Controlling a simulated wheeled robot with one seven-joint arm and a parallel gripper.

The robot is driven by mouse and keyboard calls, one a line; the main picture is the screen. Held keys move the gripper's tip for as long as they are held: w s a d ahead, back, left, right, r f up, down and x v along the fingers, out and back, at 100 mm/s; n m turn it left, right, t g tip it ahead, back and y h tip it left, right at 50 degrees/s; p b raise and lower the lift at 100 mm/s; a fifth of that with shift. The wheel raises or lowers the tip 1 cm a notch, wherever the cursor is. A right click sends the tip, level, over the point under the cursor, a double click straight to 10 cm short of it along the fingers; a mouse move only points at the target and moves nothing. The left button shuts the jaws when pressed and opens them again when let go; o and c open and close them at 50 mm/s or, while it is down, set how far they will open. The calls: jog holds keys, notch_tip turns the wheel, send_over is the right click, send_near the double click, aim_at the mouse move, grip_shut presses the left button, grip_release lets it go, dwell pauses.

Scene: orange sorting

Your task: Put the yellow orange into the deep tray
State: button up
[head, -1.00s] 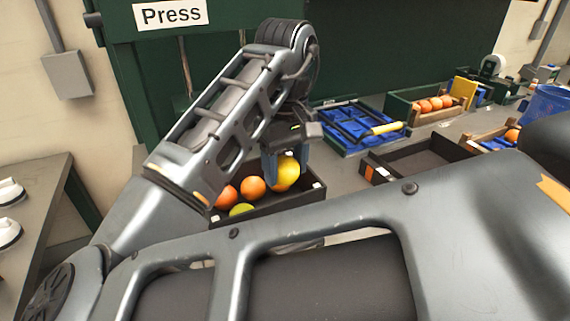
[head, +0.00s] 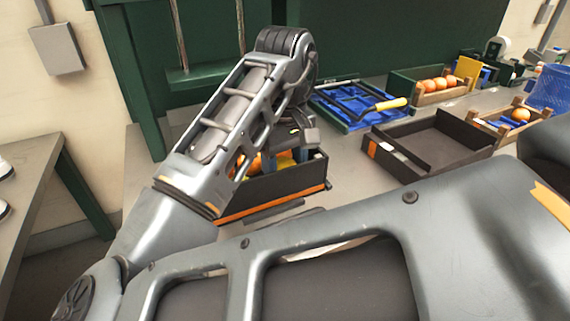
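The yellow orange (head: 285,161) shows only in part, low between the fingers of my gripper (head: 286,158) and behind the near wall of a dark tray. This dark tray (head: 285,190) has an orange stripe along its base and holds other fruit. An orange fruit (head: 254,166) shows partly behind my arm. My fingers reach down to the tray's opening, one on each side of the yellow orange. Whether they press on it is too small to tell. A second dark tray (head: 395,151), wide and empty, stands to the right; I cannot tell for certain which tray is called deep.
A blue tray (head: 335,118) with a yellow-handled tool lies behind. A wooden crate of oranges (head: 408,92) stands at the back, and another crate (head: 497,133) at right. A green post and frame rise behind my arm. Bare tabletop lies between the two dark trays.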

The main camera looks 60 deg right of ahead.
jog(key=o, duration=1.2)
jog(key=shift+c, duration=0.2)
notch_tip(320, 180, up, 9)
jog(key=p, duration=0.9)
jog(key=shift+r+p, duration=0.1)
jog(key=shift+p, duration=0.25)
